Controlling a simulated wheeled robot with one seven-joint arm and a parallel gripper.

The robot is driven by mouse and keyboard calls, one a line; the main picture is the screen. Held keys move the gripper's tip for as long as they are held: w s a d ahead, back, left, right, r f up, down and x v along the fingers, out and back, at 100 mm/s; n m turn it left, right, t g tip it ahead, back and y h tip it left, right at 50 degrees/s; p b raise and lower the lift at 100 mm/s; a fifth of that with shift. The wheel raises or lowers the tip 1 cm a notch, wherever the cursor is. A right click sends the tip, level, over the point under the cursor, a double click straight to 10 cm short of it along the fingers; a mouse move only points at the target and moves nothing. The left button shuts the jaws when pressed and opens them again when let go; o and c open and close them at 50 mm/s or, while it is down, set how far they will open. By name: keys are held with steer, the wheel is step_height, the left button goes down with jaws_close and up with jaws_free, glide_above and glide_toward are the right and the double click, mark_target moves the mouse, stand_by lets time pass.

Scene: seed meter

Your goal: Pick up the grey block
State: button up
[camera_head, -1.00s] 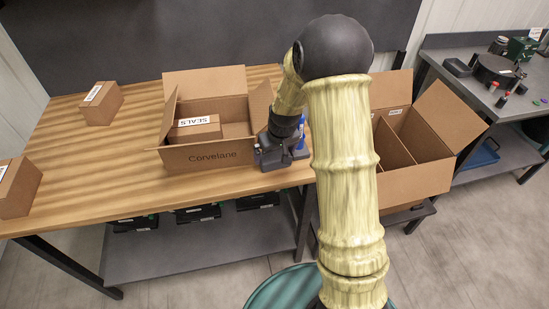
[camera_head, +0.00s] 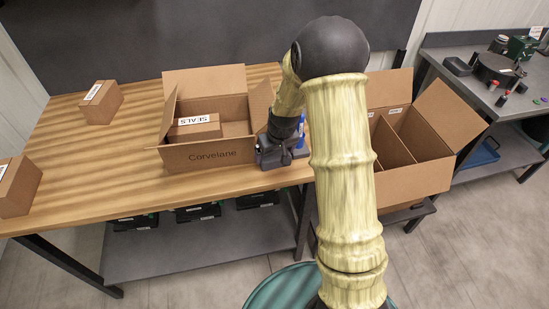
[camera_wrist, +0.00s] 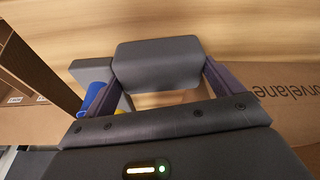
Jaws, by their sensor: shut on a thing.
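The grey block (camera_wrist: 157,63) lies between the two fingers of my gripper (camera_wrist: 160,85) in the wrist view, with the wooden table top behind it. My gripper is shut on the block. In the head view my gripper (camera_head: 280,154) is at the table's right end, just right of the open carton marked Corvelane. The block cannot be made out clearly there. Whether it still touches the table cannot be told.
A blue thing (camera_wrist: 92,97) and another grey piece (camera_wrist: 92,70) sit close beside the left finger. The Corvelane carton (camera_head: 212,156) stands left of my gripper. A divided carton (camera_head: 415,182) stands to the right. Brown boxes (camera_head: 101,103) lie at the table's left.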

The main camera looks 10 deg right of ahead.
steer(key=shift+r, duration=0.15)
steer(key=shift+s+r+b, duration=0.1)
steer(key=shift+s+b, duration=0.05)
steer(key=shift+b, duration=0.2)
steer(key=s+b, duration=0.4)
steer(key=s, duration=1.3)
steer(key=shift+s, duration=0.4)
steer(key=shift+w, duration=0.15)
